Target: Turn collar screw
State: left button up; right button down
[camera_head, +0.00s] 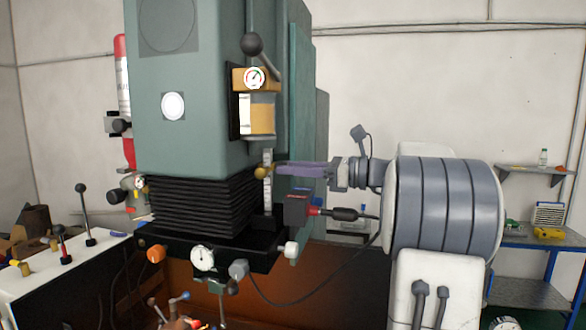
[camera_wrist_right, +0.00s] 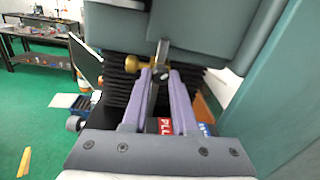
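The collar screw has a brass knob (camera_head: 262,172) and sits on a thin upright metal rod (camera_head: 267,195) at the front of the green machine. In the right wrist view the brass knob (camera_wrist_right: 153,66) shows just beyond the fingertips, with the rod (camera_wrist_right: 163,50) rising beside it. My right gripper (camera_head: 281,168) reaches in from the right, its purple fingers level with the knob. In the wrist view its two fingertips (camera_wrist_right: 161,75) stand apart, with a grey metal part between or just behind them. Contact is unclear. My left gripper is not in view.
The green machine head (camera_head: 195,90) stands close beside the fingers, with black bellows (camera_head: 200,205) below it. A black box with a red part (camera_head: 300,207) sits just under my right gripper. A lever with a black ball (camera_head: 252,44) is above. A blue shelf unit (camera_head: 535,240) stands far right.

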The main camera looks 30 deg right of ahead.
jog(key=shift+f+n+b, duration=0.15)
jog(key=shift+n+b, duration=0.55)
jog(key=shift+b, duration=0.2)
jog(key=shift+r, duration=0.2)
jog(key=c, duration=0.7)
grip_release()
jog(key=b+v, duration=0.3)
jog(key=v, duration=0.7)
jog(key=shift+s+d, duration=0.15)
jog(key=shift+d, duration=0.05)
jog(key=shift+f, duration=0.1)
